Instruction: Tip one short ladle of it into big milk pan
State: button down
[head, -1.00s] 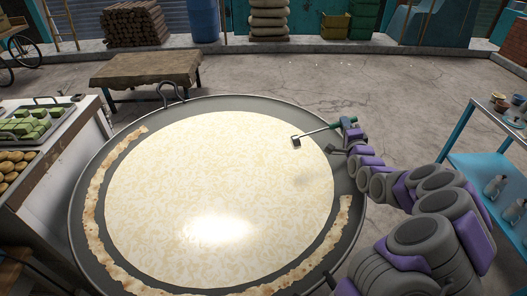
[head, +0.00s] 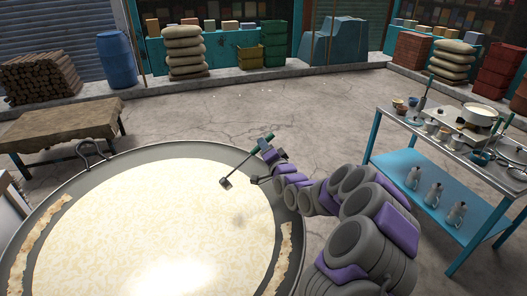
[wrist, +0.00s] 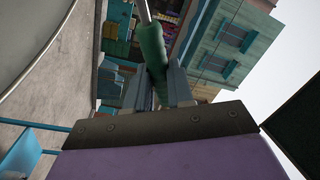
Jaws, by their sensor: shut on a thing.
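The big milk pan (head: 130,157) is a wide, dark, shallow pan full of pale creamy milk (head: 140,225), with browned crust along parts of its inner wall. My gripper (head: 268,150) is above the pan's far right rim. It is shut on the green handle of a ladle (head: 226,183), whose small metal head hangs over the milk near the right side. The wrist view shows the green handle (wrist: 152,50) between my fingers. The ladle's inside is too small to see, so I cannot tell whether it holds anything.
A blue-framed serving table (head: 410,128) stands at the right with a small pan of pale liquid (head: 481,115), cups and several metal bottles on its lower shelf. A low cloth-covered bench (head: 60,124) is at the left. Open concrete floor lies behind the pan.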

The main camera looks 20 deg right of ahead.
jog(key=s+a+r+n+y+b, duration=0.2)
jog(key=s+a+r+n, duration=0.1)
jog(key=a+r+n, duration=0.8)
jog(key=shift+a+r+n+t+y, duration=0.35)
jog(key=shift+a+n, duration=0.95)
jog(key=shift+a, duration=1.1)
jog(key=shift+f, duration=0.1)
